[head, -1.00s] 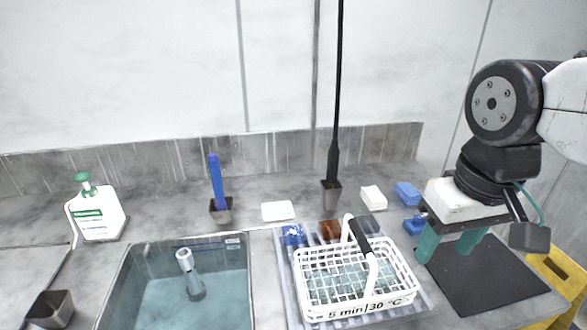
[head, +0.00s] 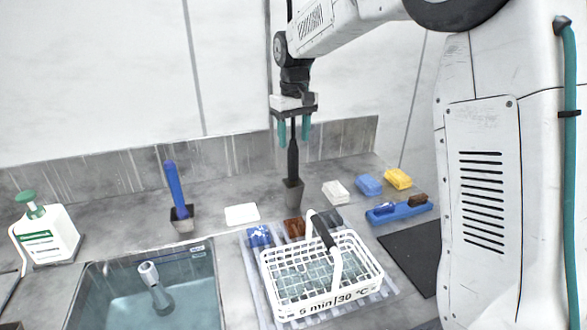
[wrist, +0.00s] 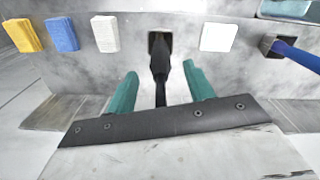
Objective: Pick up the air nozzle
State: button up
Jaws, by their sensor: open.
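The air nozzle (head: 292,162) is black and stands upright in a small grey holder (head: 293,193) at the back of the counter. Its black hose runs upward behind my arm. My gripper (head: 293,142) is open, with teal fingers pointing down on either side of the nozzle's upper part in the head view. In the wrist view the nozzle (wrist: 160,58) shows between and beyond the two open fingers (wrist: 160,75). I cannot tell whether either finger touches it.
A white wire basket (head: 322,275) with a raised handle stands in front of the holder. A blue brush in a cup (head: 183,221) and a sink (head: 110,290) are at left. White (head: 336,191), blue (head: 369,184) and yellow (head: 398,178) blocks lie right.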

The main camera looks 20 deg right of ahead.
aim_at(293, 160)
jog(key=shift+w+f, duration=0.25)
jog(key=shift+f, duration=0.2)
notch_tip(293, 160, down, 7)
jog(key=shift+w+f, duration=0.1)
jog(key=c, duration=1.1)
